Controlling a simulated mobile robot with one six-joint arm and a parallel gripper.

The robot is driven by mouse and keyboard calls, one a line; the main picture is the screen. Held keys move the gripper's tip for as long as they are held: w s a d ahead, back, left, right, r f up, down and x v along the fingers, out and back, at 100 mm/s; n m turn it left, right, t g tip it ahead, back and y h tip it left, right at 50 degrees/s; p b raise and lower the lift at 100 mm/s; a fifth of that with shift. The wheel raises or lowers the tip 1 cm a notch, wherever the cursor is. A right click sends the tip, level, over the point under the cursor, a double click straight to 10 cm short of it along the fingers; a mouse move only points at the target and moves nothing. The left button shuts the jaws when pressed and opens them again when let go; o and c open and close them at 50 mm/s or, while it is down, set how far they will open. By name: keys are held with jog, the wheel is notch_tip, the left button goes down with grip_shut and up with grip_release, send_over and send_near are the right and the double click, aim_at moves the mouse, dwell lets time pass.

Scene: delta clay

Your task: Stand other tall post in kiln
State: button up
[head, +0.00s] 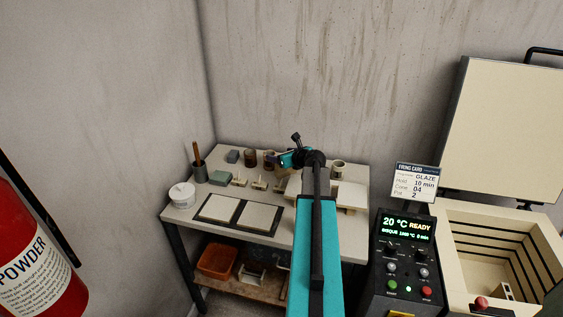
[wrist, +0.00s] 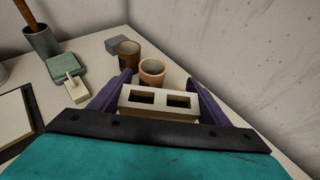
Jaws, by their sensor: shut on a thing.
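In the head view my gripper (head: 285,159) is over the back of the work table, and the post is hard to make out there. The kiln (head: 474,212) stands open at the right, its lid (head: 508,125) raised. A small cream piece (head: 504,290) is inside the kiln, partly cut off by the frame's lower edge.
The table (head: 190,214) holds cups (head: 250,159), small cone stands (head: 259,184), shelf slabs (head: 257,218), a white tub (head: 182,195) and a tool pot (head: 200,172). The kiln's control box (head: 405,262) stands between table and kiln. A fire extinguisher (head: 35,262) is at the left.

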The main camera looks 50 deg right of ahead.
jog(key=shift+f, duration=1.55)
jog(key=shift+f, duration=0.1)
jog(key=o, duration=1)
jog(key=shift+c, duration=0.2)
jog(key=shift+b+v, duration=1.1)
jog(key=shift+v, duration=4.95)
jog(key=shift+d, duration=0.1)
